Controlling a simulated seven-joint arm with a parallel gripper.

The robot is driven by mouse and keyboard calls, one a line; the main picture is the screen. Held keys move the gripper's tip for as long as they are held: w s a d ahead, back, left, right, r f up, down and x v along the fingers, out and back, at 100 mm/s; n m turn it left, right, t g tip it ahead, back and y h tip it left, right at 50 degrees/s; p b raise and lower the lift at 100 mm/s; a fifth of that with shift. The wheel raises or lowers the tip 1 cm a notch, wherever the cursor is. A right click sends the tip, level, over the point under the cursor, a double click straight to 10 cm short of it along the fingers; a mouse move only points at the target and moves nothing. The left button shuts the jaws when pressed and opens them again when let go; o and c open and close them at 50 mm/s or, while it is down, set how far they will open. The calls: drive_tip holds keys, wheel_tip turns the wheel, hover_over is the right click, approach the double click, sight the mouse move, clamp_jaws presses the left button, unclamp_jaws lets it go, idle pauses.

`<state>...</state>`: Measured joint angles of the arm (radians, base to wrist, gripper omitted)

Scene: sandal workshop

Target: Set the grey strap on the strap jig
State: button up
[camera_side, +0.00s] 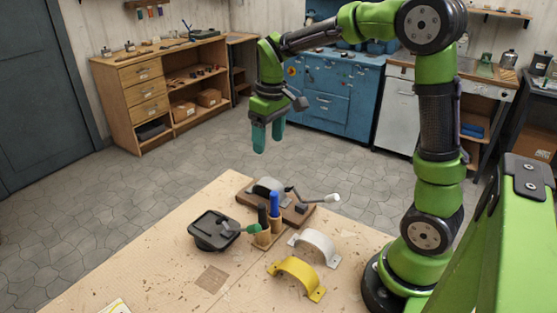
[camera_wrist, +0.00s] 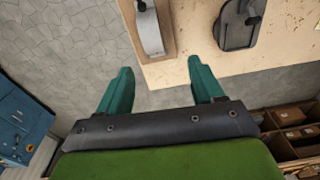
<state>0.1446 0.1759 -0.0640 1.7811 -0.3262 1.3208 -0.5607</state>
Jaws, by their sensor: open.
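A pale grey arched strap (camera_side: 318,244) with flat feet stands on the table, right of centre in the side view. The strap jig (camera_side: 300,215) is a wooden board with a lever, further back. It carries a grey curved piece (camera_side: 267,186); I cannot tell whether that is a strap or the jig's form. The curved piece also shows in the wrist view (camera_wrist: 150,30), on the board at the top. My gripper (camera_side: 267,143) is open and empty, high above and behind the jig, touching nothing. In the wrist view its fingers (camera_wrist: 160,66) are spread apart.
A yellow arched strap (camera_side: 297,278) stands in front of the pale one. A dark tray-like device (camera_side: 213,231) is at left, also in the wrist view (camera_wrist: 240,25). A holder with upright tools (camera_side: 266,239) stands between device and straps. The front left of the table (camera_side: 140,270) is mostly clear.

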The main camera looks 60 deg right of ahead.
drive_tip(key=s+a+r+m+t+y, duration=0.1)
drive_tip(key=s+a+r+t, duration=0.1)
drive_tip(key=s+a, duration=0.3)
drive_tip(key=s+a+r+m+t, duration=0.2)
drive_tip(key=s+a+t, duration=0.2)
drive_tip(key=s, duration=0.6)
drive_tip(key=shift+a+r+m+y, duration=0.3)
drive_tip(key=shift+a+r+y, duration=0.1)
drive_tip(key=shift+a, duration=0.4)
